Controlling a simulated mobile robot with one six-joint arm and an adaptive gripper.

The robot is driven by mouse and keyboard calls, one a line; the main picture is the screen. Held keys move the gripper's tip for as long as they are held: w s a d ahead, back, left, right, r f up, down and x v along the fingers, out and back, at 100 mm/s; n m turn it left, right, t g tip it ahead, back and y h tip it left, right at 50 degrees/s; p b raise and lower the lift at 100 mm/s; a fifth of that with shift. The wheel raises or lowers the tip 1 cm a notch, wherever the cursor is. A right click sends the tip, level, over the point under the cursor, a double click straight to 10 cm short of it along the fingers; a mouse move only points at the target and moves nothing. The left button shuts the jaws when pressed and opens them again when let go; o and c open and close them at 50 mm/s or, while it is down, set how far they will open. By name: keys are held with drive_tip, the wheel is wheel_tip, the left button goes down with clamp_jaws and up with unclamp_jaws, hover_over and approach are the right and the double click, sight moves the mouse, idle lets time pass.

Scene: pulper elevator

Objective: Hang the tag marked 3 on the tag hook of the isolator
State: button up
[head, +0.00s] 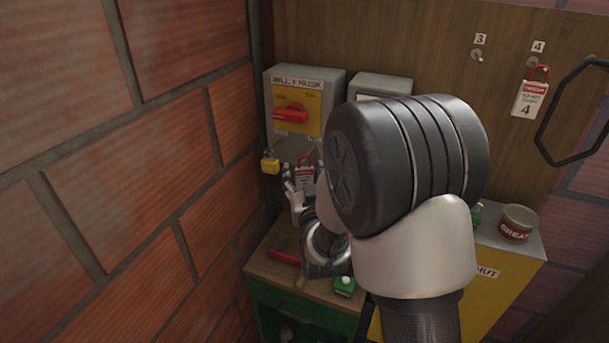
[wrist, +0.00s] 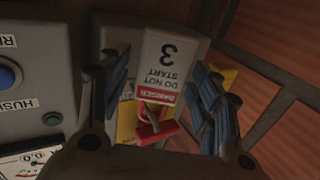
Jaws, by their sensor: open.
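The tag marked 3 (wrist: 168,62) is white with a red danger band and appears upside down in the wrist view, between my open fingers. In the head view the tag (head: 305,172) sits upright just below the isolator (head: 333,87), a grey box labelled "MILL + HUSK" with a red handle (head: 290,114) on a yellow plate. The handle also shows in the wrist view (wrist: 160,132). My gripper (head: 296,186) is open, with a finger on each side of the tag. The tag hook is hidden; I cannot tell whether the tag's loop is around it.
A yellow padlock (head: 270,163) hangs at the isolator's lower left. Tag 4 (head: 529,98) hangs on the board; peg 3 (head: 477,55) is bare. A brick wall (head: 110,200) stands close on the left. A grease tin (head: 517,222) stands at the right.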

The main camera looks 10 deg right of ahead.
drive_tip(key=s+a+r+n+g+y, duration=0.1)
drive_tip(key=s+g, duration=1.2)
drive_tip(key=s, duration=2.5)
drive_tip(key=shift+a+y+b, duration=0.15)
drive_tip(key=shift+y+b, duration=0.25)
drive_tip(key=shift+c, duration=0.4)
